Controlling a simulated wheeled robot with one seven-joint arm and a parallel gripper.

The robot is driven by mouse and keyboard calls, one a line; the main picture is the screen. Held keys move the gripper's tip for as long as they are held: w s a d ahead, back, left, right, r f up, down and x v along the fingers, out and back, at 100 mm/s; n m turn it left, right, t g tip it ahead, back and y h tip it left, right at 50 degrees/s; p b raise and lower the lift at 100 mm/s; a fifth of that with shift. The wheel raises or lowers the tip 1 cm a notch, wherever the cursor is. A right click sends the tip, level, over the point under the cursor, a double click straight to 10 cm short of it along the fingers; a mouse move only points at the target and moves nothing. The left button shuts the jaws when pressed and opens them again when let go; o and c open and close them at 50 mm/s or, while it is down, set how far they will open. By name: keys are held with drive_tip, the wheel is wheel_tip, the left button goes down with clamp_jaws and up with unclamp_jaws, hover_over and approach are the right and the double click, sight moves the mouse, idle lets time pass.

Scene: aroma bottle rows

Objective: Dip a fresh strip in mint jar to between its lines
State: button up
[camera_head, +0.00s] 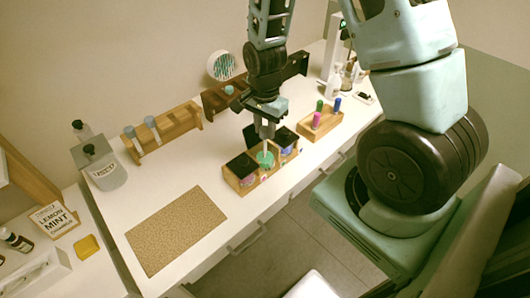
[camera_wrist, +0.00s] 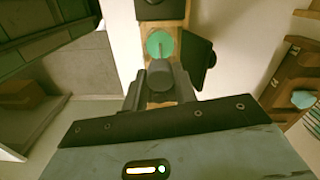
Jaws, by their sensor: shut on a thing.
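My gripper (camera_head: 267,128) points down over the wooden jar rack (camera_head: 270,176), shut on a grey rounded piece (camera_wrist: 160,74). A thin pale strip seems to run down from it towards the open green jar (camera_head: 265,159), the middle one. The green jar also shows in the wrist view (camera_wrist: 160,43), just beyond the fingertips, with a thin line across its green top. I cannot tell how deep the strip's end is, and its lines are too small to see. A dark square lid (camera_wrist: 198,56) stands open beside this jar. Its label is not readable.
Dark-lidded jars stand left (camera_head: 240,167) and right (camera_head: 287,139) in the rack. A wooden block with colored tubes (camera_head: 321,122) is to the right. A cork mat (camera_head: 176,229) lies front left. Wooden racks (camera_head: 165,131) line the back. A sign (camera_head: 53,219) reads lemon, mint.

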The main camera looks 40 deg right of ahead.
drive_tip(key=shift+f, duration=0.35)
idle(0.6)
drive_tip(key=shift+r, duration=0.15)
idle(0.6)
